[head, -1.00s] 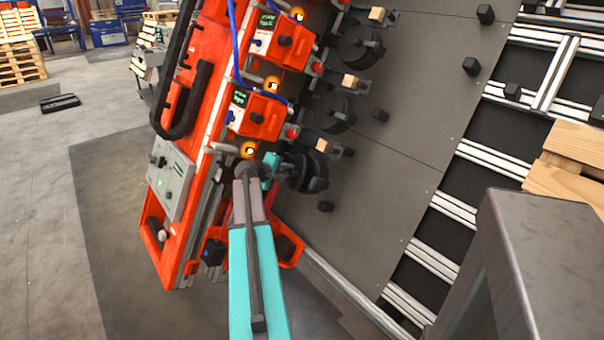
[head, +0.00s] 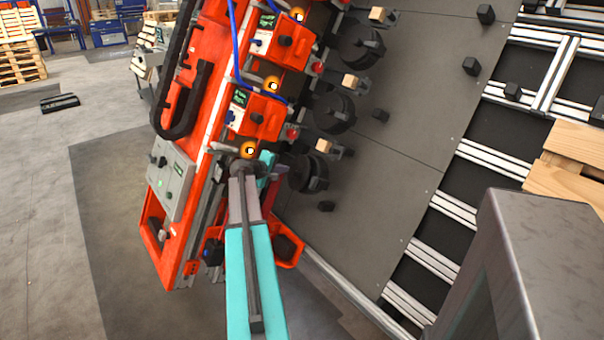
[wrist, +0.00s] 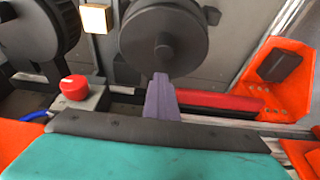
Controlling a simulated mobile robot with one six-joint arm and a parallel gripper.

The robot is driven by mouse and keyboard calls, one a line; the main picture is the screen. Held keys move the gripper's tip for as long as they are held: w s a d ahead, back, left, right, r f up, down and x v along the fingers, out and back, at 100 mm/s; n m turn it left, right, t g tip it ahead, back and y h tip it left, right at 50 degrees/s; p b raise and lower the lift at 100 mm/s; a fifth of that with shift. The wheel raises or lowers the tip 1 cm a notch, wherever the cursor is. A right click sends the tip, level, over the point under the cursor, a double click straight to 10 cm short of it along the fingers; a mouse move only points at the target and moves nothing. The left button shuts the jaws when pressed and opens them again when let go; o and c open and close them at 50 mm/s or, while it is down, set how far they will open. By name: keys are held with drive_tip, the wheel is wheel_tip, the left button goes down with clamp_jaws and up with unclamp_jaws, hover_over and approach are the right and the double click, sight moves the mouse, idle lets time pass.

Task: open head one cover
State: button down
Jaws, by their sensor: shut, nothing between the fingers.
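A black round disc with a central hub (wrist: 163,42) faces me in the wrist view; the nearest disc in the head view (head: 309,172) sits on the grey panel. My gripper (wrist: 161,80) is shut and empty, its narrow purple-grey fingers pointing at the disc's lower rim; I cannot tell whether they touch. A red bar (wrist: 222,101) lies just right of the fingers. No label marks head one or its cover, so I cannot tell which part it is. In the head view my arm hides most of the nearest head, and the fingertips are not clear.
Red heads with displays and knobs (head: 257,117) line the red gantry, with blue cables (head: 238,60). A red button (wrist: 75,87) stands left of my fingers. An orange bracket (wrist: 285,80) is at right. A grey control box (head: 170,178) and open floor lie left.

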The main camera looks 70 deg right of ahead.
drive_tip(key=shift+w+r, duration=0.1)
drive_tip(key=shift+w, duration=0.3)
drive_tip(key=c, duration=1.7)
unclamp_jaws()
drive_tip(key=shift+w+r, duration=0.1)
drive_tip(key=shift+w+a+r+p, duration=0.25)
drive_tip(key=shift+w+a+r, duration=0.55)
drive_tip(key=shift+a, duration=0.45)
drive_tip(key=shift+w+a+r+p, duration=0.2)
drive_tip(key=shift+w+a+r, duration=0.55)
drive_tip(key=shift+a, duration=0.45)
drive_tip(key=shift+w+a+r+p, duration=0.25)
drive_tip(key=shift+w+a+r, duration=0.55)
drive_tip(key=shift+a, duration=0.45)
drive_tip(key=shift+s+a, duration=0.1)
drive_tip(key=s+a, duration=0.1)
drive_tip(key=a, duration=0.1)
drive_tip(key=s+a+r, duration=0.1)
drive_tip(key=a, duration=0.2)
drive_tip(key=s+a+r+p, duration=0.1)
drive_tip(key=s+a, duration=0.1)
drive_tip(key=a, duration=0.1)
drive_tip(key=shift+s+r, duration=0.1)
